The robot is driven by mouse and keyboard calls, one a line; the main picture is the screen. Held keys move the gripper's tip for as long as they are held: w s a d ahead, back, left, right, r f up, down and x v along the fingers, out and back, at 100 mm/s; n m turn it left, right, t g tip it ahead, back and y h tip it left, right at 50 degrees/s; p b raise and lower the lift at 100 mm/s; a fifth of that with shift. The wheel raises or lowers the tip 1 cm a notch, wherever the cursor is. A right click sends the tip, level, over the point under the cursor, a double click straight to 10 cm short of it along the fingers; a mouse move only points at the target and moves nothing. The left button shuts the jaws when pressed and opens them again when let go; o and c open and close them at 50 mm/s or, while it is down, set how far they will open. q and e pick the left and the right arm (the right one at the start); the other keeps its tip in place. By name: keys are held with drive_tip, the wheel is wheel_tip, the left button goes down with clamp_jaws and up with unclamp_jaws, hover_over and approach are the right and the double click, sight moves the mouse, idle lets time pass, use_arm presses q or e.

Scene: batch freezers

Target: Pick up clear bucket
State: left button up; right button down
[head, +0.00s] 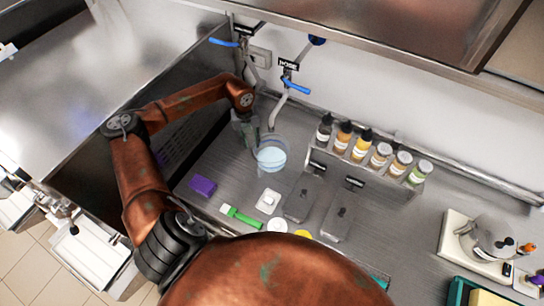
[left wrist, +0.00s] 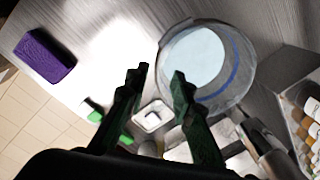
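The clear bucket (head: 271,157) stands upright on the metal counter below the faucets, with a pale blue-white round area inside it. It also shows in the left wrist view (left wrist: 206,62), with a blue line around its side. My left gripper (head: 246,133) is at the bucket's upper left side in the head view. In the left wrist view my left gripper (left wrist: 156,76) has its two dark fingers apart with nothing held between them. One finger overlaps the bucket's near edge there; I cannot tell whether it touches. My right gripper is not in view.
A purple block (head: 203,186), a green-handled brush (head: 240,216) and a white square item (head: 268,201) lie near the bucket. A rack of several bottles (head: 361,144) stands along the wall. Blue-handled faucets (head: 295,87) hang behind the bucket.

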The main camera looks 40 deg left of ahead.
use_arm(q)
drive_tip(key=f+p, duration=0.1)
drive_tip(key=f, duration=0.3)
drive_tip(key=d+f+p, duration=0.1)
drive_tip(key=f, duration=0.2)
drive_tip(key=shift+w+p, duration=0.25)
drive_tip(key=shift+p, duration=0.05)
drive_tip(key=shift+f, duration=0.4)
clamp_jaws()
drive_tip(key=shift+w+r, duration=0.1)
